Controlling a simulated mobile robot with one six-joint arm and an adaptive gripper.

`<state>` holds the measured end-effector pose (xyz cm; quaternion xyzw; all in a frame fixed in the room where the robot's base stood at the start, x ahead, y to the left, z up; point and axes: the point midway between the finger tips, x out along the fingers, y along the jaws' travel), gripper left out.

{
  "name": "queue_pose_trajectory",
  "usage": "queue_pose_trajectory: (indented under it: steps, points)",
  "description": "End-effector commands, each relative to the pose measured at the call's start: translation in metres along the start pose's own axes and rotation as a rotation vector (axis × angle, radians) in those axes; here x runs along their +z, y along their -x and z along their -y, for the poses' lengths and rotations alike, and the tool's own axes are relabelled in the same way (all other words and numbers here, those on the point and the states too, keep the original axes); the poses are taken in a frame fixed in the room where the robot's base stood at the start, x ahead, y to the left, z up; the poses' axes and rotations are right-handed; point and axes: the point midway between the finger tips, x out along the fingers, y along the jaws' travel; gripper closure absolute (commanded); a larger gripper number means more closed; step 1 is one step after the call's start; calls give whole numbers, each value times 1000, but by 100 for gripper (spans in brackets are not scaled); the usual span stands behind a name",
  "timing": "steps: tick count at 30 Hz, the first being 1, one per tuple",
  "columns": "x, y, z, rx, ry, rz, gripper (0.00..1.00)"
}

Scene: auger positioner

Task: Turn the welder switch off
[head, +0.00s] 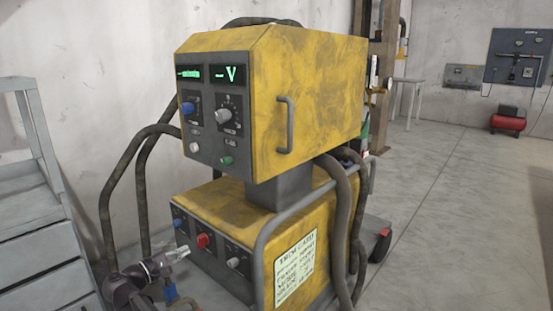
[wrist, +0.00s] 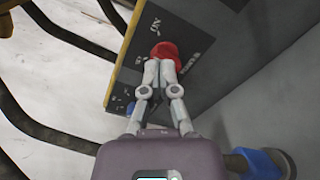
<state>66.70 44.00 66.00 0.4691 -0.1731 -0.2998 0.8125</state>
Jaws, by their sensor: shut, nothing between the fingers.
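The yellow welder (head: 310,90) stands in the middle of the head view, with lit green displays on its upper unit. On its lower panel is a red knob (head: 203,241), between a blue knob (head: 177,223) and a grey knob (head: 233,263). The red knob also shows in the wrist view (wrist: 165,50), just beyond my fingertips, with panel lettering around it. My gripper (head: 184,250) is shut and empty, in front of the lower panel. In the wrist view its fingertips (wrist: 160,70) overlap the lower edge of the red knob; I cannot tell whether they touch it.
Thick dark cables (head: 125,180) loop down the welder's left side, and a grey tube frame (head: 262,245) runs round its lower front corner. Grey steps (head: 40,240) stand at the left. The floor at the right (head: 460,230) is clear.

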Motion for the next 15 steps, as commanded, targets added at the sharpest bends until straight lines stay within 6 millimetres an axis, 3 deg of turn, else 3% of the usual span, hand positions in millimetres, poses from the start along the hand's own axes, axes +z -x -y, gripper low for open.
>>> queue_pose_trajectory:
  steps: [6, 15]
  points:
    - [1, 4, 18, 0, 0, 0, 100]
    - [2, 7, 26, 0, 0, 0, 100]
